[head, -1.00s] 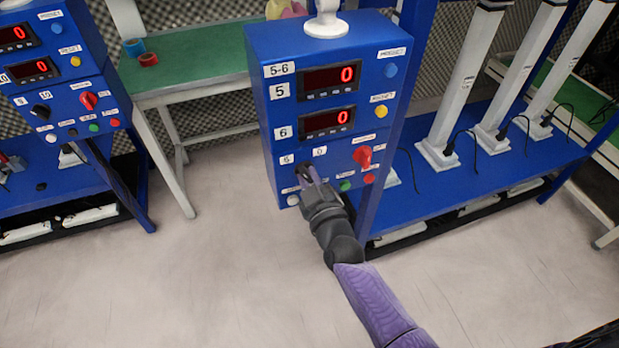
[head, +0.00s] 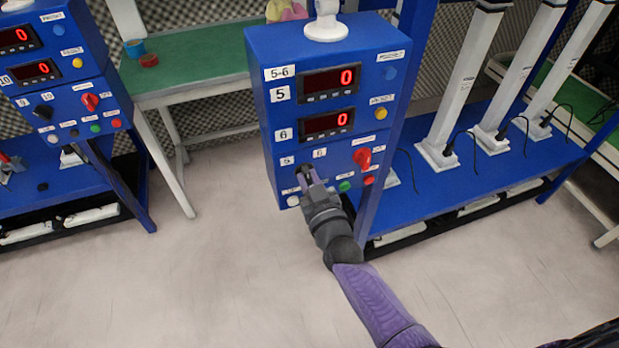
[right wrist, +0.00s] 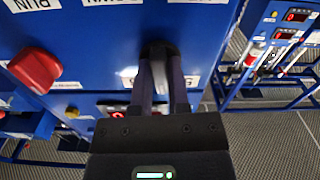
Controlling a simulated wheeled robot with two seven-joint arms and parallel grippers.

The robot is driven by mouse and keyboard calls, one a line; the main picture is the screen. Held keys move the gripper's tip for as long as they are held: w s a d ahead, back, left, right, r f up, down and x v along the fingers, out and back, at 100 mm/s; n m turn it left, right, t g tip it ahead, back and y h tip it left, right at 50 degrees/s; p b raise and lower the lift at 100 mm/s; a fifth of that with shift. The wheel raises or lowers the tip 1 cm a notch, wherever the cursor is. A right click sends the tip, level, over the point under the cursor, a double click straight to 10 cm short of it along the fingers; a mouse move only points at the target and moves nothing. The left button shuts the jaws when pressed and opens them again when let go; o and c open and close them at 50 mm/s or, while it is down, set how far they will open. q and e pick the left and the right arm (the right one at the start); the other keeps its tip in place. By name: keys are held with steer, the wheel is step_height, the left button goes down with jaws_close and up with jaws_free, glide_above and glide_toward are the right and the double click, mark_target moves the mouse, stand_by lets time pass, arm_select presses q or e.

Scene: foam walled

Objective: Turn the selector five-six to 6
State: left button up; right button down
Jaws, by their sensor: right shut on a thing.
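The 5-6 control box (head: 262,120) is blue, with two red displays reading 0. The selector five-six is a black knob at its lower left, below small labels reading 5 (head: 287,161) and 6 (head: 320,153). In the head view my gripper covers the knob, so its pointing direction cannot be told. In the right wrist view the black selector (right wrist: 158,48) shows between the fingertips. My right gripper (head: 306,177) is shut on it, and its fingers (right wrist: 161,72) lie on either side of the knob. My left gripper is not in view.
A red knob (head: 362,158) sits right of the selector, with green (head: 345,186) and red (head: 369,180) buttons below. A white button (head: 293,201) is close to my gripper's left. A similar blue box (head: 60,90) stands at left. The floor in front is clear.

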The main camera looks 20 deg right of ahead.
steer(key=m, duration=0.2)
steer(key=shift+m, duration=1.6)
steer(key=shift+a+m, duration=0.1)
steer(key=shift+m, duration=1.1)
steer(key=c, duration=0.6)
jaws_free()
